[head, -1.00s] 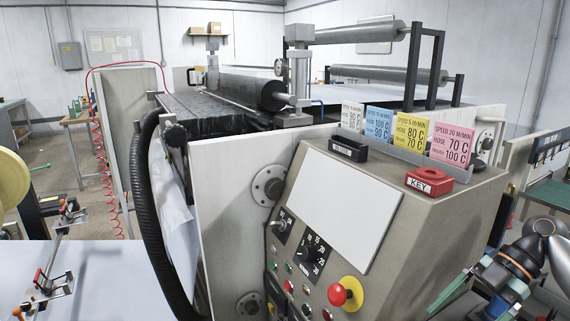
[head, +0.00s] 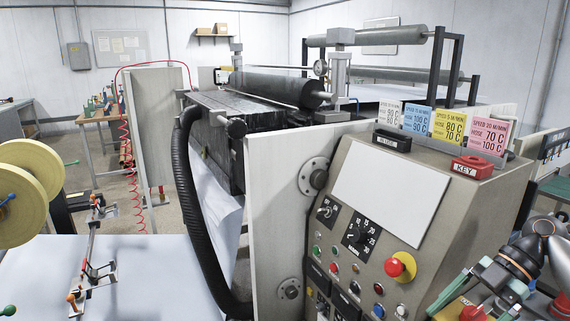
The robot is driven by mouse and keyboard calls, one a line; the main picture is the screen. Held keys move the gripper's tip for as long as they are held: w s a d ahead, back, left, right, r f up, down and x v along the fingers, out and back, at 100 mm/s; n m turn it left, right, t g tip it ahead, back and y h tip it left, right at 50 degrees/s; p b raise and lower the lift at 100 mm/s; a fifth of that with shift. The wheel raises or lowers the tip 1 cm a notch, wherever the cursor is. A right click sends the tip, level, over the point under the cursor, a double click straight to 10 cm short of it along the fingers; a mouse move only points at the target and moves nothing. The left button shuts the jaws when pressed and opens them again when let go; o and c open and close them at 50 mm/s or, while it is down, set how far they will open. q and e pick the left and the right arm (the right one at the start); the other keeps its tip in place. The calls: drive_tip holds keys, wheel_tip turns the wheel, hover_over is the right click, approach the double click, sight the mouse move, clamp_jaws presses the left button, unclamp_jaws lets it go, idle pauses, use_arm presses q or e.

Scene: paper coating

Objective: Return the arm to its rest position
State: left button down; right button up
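My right arm (head: 528,258) shows at the lower right of the head view, beside the control cabinet of the coating machine. Its gripper (head: 466,311) points down and to the left, with two pale green fingers spread apart. The fingertips are close to the bottom edge of the picture, and nothing is seen held between them. My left arm and gripper are not in view.
The control cabinet (head: 436,208) with its red emergency button (head: 395,267) stands just left of my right arm. A red KEY holder (head: 472,166) sits on top. Yellow rolls (head: 22,212) stand at the far left.

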drive_tip(key=s+a+f+m+t+h+p, duration=0.15)
drive_tip(key=a+f+m, duration=0.25)
drive_tip(key=f, duration=0.5)
drive_tip(key=a+f+m+t+h, duration=0.1)
drive_tip(key=a+f+m+t, duration=0.2)
drive_tip(key=f, duration=0.6)
drive_tip(key=s+a+f+m+h, duration=0.1)
drive_tip(key=a+f+m, duration=0.3)
drive_tip(key=f, duration=0.5)
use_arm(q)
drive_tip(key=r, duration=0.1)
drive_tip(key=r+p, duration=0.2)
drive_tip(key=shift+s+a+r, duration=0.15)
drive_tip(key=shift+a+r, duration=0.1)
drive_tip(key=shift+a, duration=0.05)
use_arm(e)
drive_tip(key=s+a+m+t+h, duration=0.1)
drive_tip(key=s+a+m+t, duration=0.1)
drive_tip(key=s, duration=0.4)
drive_tip(key=s+a+f+m+t+h, duration=0.1)
drive_tip(key=s+a+m+t+h, duration=0.1)
drive_tip(key=s+m, duration=0.4)
drive_tip(key=a+t, duration=0.1)
drive_tip(key=t, duration=0.1)
drive_tip(key=shift+s+a+f+t, duration=0.15)
drive_tip(key=shift+s+f+t, duration=0.1)
drive_tip(key=shift+t, duration=0.1)
